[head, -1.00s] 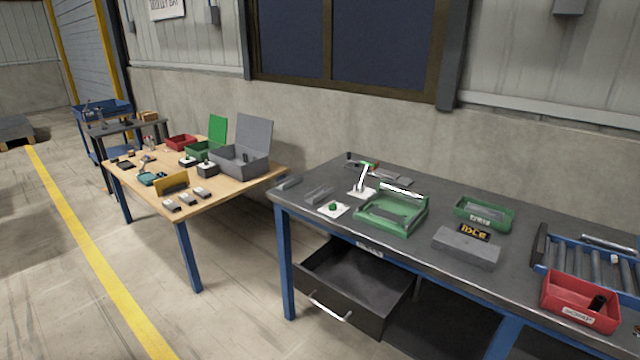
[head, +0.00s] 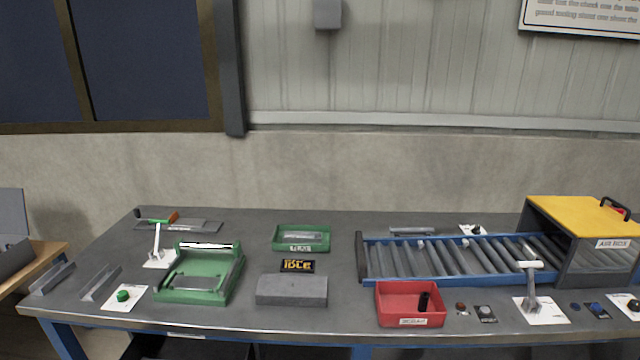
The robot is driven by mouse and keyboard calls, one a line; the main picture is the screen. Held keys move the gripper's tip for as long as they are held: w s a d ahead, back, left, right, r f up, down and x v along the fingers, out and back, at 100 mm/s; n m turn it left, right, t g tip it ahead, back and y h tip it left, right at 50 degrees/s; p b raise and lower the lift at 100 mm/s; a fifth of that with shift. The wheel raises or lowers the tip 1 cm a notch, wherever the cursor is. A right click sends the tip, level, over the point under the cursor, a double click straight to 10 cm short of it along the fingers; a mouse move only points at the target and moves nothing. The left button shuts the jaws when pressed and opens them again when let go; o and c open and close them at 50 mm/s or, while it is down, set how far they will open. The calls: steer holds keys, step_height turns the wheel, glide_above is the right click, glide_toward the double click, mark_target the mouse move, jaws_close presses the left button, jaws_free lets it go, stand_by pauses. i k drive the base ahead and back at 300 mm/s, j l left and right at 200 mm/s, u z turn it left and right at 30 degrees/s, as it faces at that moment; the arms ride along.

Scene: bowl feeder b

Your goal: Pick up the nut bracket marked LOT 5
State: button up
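I cannot make out any part with a readable LOT 5 mark. Two grey angled metal pieces lie at the left end of the dark bench, one near the corner (head: 52,279) and one beside it (head: 100,283); whether either is a nut bracket I cannot tell. A green tray (head: 302,247) at the back middle holds a grey piece, and its front label is too small to read surely. A red bin (head: 410,318) at the front holds a black cylinder (head: 424,301). My gripper is not in view.
A green fixture (head: 170,295), a white-based lever (head: 158,262) and a grey block (head: 291,291) with a small display stand on the bench (head: 340,222). A roller conveyor (head: 440,262) leads to a yellow-topped box (head: 582,218). Small buttons and another lever (head: 530,300) line the front right.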

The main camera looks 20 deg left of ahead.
mark_target(49, 279)
steer(key=j, duration=1.85)
steer(key=k+j, duration=0.15)
steer(key=j, duration=3.6)
